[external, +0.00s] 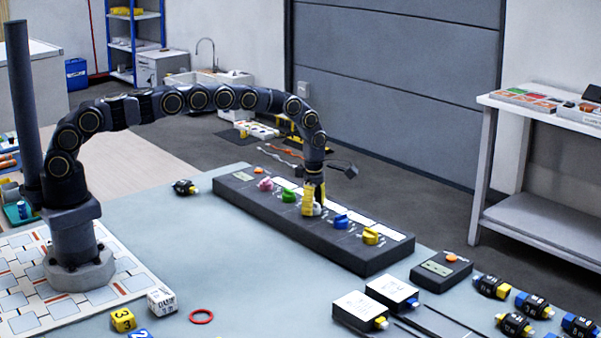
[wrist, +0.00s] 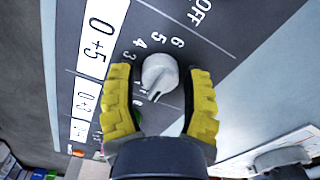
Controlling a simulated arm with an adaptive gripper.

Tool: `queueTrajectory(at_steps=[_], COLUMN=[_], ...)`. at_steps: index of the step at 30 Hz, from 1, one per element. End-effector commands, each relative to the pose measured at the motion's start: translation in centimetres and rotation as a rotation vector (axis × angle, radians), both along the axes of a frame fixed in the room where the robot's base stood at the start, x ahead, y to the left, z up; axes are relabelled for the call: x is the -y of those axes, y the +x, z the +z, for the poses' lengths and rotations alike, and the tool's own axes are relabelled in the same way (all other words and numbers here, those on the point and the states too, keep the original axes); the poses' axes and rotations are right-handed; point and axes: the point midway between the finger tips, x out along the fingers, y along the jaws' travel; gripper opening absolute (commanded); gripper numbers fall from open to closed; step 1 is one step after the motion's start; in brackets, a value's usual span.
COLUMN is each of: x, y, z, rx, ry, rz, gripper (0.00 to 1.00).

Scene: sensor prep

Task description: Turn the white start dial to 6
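The white start dial (wrist: 160,74) sits on the dark control panel, with numerals 3, 4, 5 and 6 printed around its upper side in the wrist view. A small dark mark shows on its lower edge; I cannot tell for sure which number it points to. My gripper (wrist: 158,84) is open, its yellow fingers on either side of the dial with a gap at each side. In the external view my gripper (external: 313,197) points down over the panel (external: 280,222), and the white dial (external: 317,209) is partly hidden behind the yellow fingers.
A green dial (external: 288,196) and a pink dial (external: 265,184) stand to the left on the panel; a blue dial (external: 341,221) and a yellow dial (external: 370,236) stand to the right. A small control box (external: 441,270) lies beyond the panel's right end. Table left of the panel is mostly clear.

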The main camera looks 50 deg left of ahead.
Motion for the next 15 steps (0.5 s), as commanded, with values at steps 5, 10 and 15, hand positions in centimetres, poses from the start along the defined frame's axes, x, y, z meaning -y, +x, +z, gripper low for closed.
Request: queueTrajectory(at_steps=[5, 10, 15], x=[0.0, 0.0, 0.0], y=[0.0, 0.0, 0.0], z=[0.0, -0.02, -0.05], rx=[0.0, 0.0, 0.0], ry=[0.0, 0.0, 0.0], rz=[0.0, -0.001, -0.022], gripper=[0.01, 0.01, 0.01])
